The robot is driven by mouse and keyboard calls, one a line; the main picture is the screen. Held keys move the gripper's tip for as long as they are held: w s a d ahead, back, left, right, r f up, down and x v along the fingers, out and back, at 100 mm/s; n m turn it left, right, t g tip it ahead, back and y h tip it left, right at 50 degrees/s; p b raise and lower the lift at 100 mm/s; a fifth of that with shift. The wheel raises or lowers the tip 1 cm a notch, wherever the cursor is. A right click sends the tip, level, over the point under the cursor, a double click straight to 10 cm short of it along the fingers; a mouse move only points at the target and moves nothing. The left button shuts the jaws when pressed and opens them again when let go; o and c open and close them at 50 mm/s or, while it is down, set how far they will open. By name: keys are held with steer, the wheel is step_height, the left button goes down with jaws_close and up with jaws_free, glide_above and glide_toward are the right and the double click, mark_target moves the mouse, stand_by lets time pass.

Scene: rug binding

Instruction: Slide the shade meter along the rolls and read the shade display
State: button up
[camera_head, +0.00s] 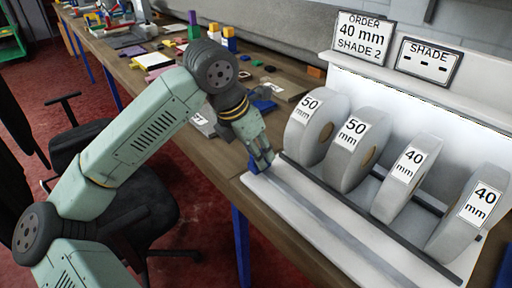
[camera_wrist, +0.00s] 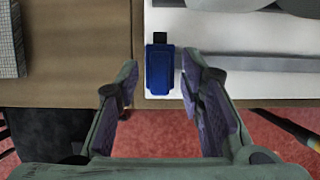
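The shade meter, a small blue block with a dark tip (camera_wrist: 160,70), sits at the left end of the white stand (camera_wrist: 228,28). My gripper (camera_wrist: 159,72) is open, with one finger on each side of the meter. The right finger is closer to it; I cannot tell whether it touches. In the head view my gripper (camera_head: 262,163) is low over the stand's left end and mostly hides the meter. Rolls marked 50 mm (camera_head: 302,140), 50 mm (camera_head: 340,166), 40 mm (camera_head: 391,201) and 40 mm (camera_head: 455,236) stand in a row. The shade display (camera_head: 427,62) shows three dashes.
An order sign (camera_head: 361,38) reads 40 mm, shade 2. A dark rail (camera_head: 365,215) runs along the front of the rolls. The wooden bench (camera_head: 190,135) carries several colourful items to the left. A dark chair (camera_head: 130,205) stands in front of the bench.

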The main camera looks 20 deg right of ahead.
steer(key=shift+f, duration=0.15)
steer(key=shift+c, duration=0.4)
jaws_close()
stand_by(0.5)
